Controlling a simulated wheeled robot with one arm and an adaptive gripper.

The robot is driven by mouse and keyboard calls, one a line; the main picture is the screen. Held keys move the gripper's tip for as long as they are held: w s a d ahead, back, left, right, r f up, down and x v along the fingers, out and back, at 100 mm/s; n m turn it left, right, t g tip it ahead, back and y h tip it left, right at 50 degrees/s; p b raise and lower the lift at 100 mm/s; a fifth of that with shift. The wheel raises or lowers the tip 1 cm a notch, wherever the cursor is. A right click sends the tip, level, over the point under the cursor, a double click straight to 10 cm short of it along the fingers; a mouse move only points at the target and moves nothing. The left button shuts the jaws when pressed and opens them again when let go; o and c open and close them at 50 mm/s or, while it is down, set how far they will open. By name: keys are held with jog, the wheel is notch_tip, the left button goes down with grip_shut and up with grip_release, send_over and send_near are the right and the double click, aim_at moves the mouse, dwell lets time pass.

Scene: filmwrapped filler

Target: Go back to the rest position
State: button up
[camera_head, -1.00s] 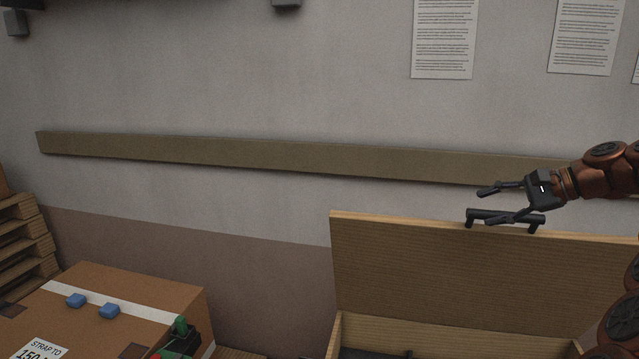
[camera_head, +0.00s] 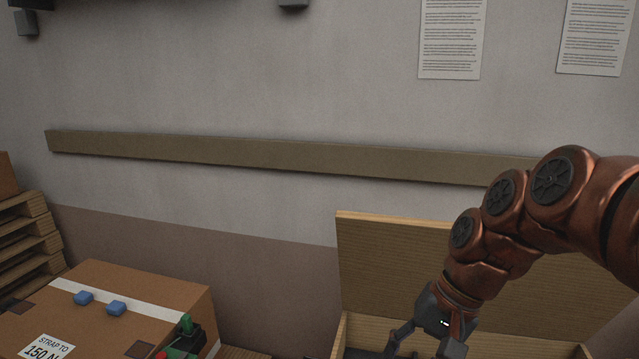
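My gripper (camera_head: 420,345) is at the bottom of the view, right of centre, pointing down in front of the raised wooden lid and over the open wooden box (camera_head: 365,330). Its fingers are spread apart, with nothing seen between them; the right fingertip runs off the bottom edge. My copper-coloured arm comes in from the right and covers part of the lid (camera_head: 385,265). The lid stands upright at the back of the box. Its black handle is hidden behind my arm. The inside of the box is mostly out of view.
A cardboard carton (camera_head: 160,295) with a white strap and two blue blocks (camera_head: 100,303) stands at the lower left. A green-and-black device (camera_head: 188,335) is at its right edge. Stacked pallets (camera_head: 28,240) are at the far left. A wooden rail (camera_head: 250,153) runs along the wall.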

jog(key=s+d+f+n+h, duration=0.2)
jog(key=s+f, duration=0.3)
jog(key=s, duration=0.3)
jog(key=s+d+f+n+g+h, duration=0.1)
jog(key=s+d+f+h, duration=0.1)
jog(key=s+f, duration=0.3)
jog(key=s+d, duration=0.1)
jog(key=s, duration=0.3)
jog(key=shift+n+h, duration=0.3)
jog(key=shift+n, duration=0.1)
jog(key=shift+c, duration=0.4)
